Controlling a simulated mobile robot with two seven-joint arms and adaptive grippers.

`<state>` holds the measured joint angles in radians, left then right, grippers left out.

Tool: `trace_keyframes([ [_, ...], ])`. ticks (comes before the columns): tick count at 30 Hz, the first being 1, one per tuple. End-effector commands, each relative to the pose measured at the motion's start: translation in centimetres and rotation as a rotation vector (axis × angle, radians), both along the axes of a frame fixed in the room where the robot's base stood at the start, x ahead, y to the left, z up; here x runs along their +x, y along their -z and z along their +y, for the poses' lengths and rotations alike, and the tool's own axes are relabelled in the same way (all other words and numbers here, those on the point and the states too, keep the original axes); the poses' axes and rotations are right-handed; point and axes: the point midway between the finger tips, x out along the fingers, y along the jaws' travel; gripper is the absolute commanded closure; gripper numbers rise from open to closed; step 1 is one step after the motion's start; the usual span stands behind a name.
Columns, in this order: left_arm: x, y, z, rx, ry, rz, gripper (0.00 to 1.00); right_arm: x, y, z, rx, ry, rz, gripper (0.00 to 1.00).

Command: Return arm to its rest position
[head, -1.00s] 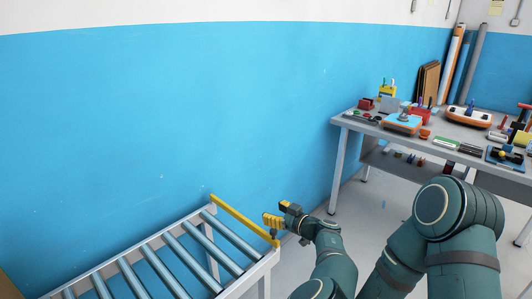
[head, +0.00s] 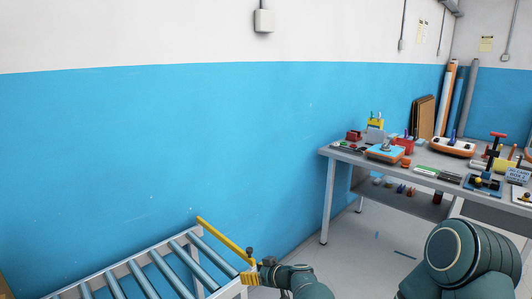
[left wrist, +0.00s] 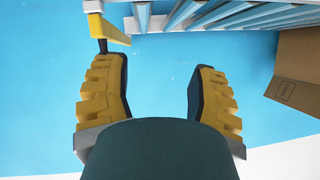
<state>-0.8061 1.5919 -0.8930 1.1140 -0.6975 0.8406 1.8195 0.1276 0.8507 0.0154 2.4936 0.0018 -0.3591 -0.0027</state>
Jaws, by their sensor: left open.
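My left gripper (head: 251,279) has yellow ribbed fingers and shows low in the head view, beside the right end of the roller conveyor's yellow end bar. In the left wrist view the gripper (left wrist: 157,70) has its two fingers wide apart, with only blue background between them and nothing held. Its palm is hidden behind a dark green part of my arm. My right gripper is out of view.
The roller conveyor (head: 128,267) with its yellow end bar (head: 222,242) is at lower left. A cardboard box (left wrist: 298,75) shows in the wrist view.

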Motion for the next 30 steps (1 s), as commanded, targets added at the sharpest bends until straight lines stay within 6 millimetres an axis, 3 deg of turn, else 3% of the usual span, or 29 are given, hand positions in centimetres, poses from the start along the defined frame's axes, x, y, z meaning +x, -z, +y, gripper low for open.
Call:
trace_keyframes([
  [1,-1.0,2.2,2.7,-0.033,-0.022,0.093,0.41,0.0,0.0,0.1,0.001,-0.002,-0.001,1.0],
  [6,-6.7,10.0,9.0,-0.208,-0.022,0.425,0.41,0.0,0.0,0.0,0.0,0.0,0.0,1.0],
  [9,-11.8,14.1,11.1,-0.366,0.02,0.607,0.41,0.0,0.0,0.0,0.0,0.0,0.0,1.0],
  [13,-19.0,17.4,11.2,-0.595,0.133,0.769,0.41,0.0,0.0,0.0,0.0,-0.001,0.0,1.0],
  [17,-25.2,17.6,9.6,-0.793,0.28,0.823,0.41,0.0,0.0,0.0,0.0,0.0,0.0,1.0],
  [21,-30.4,15.4,7.5,-0.931,0.449,0.792,0.41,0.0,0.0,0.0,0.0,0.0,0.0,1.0],
  [25,-33.7,12.6,6.4,-0.969,0.579,0.735,0.41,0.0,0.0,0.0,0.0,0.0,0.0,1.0],
  [30,-35.9,10.2,6.0,-0.956,0.675,0.685,0.41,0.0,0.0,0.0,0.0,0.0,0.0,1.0],
])
